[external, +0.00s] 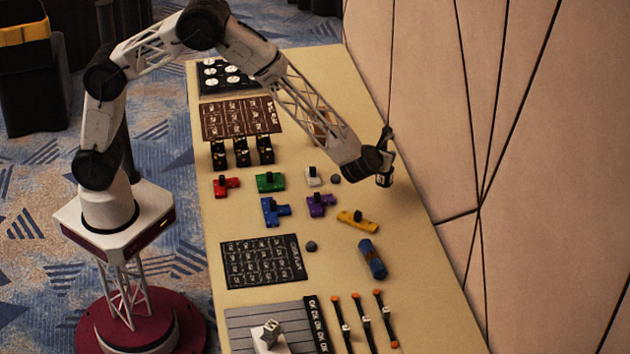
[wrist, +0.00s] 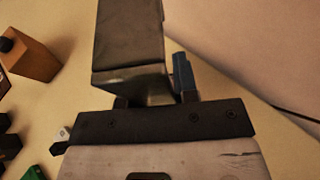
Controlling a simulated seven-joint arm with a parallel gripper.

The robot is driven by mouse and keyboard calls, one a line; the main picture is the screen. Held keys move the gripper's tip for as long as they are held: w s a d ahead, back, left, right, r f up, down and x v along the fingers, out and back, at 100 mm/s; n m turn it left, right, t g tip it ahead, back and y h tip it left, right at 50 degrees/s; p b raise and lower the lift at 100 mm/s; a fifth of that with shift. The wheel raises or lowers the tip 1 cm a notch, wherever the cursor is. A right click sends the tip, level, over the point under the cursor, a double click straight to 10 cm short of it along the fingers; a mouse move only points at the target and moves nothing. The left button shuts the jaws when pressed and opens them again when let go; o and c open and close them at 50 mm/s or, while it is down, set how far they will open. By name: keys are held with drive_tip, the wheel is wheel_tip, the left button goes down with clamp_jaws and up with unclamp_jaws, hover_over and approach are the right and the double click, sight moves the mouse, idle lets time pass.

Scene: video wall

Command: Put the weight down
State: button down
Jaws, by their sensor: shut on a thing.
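My gripper (external: 381,165) is at the right side of the table, near the wall, with the wrist reaching sideways from the arm. In the wrist view a dark grey, block-like weight (wrist: 130,45) sits at the fingers, and my gripper (wrist: 150,100) is shut on it. A blue-grey piece (wrist: 183,75) shows beside the block's right side. In the external view the dark weight (external: 386,143) is small and partly merges with the gripper. I cannot tell whether its lower end touches the table.
A blue roll (external: 372,259) lies nearer the front. An orange-brown block (wrist: 30,60) is left in the wrist view. The wall (external: 450,120) is close on the right.

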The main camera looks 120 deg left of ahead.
drive_tip(key=shift+f, duration=1.45)
drive_tip(key=shift+f, duration=0.15)
drive_tip(key=c, duration=0.9)
unclamp_jaws()
drive_tip(key=shift+f, duration=0.1)
drive_tip(key=shift+r, duration=0.2)
drive_tip(key=v, duration=1.2)
drive_tip(key=shift+f, duration=0.1)
drive_tip(key=shift+d, duration=0.15)
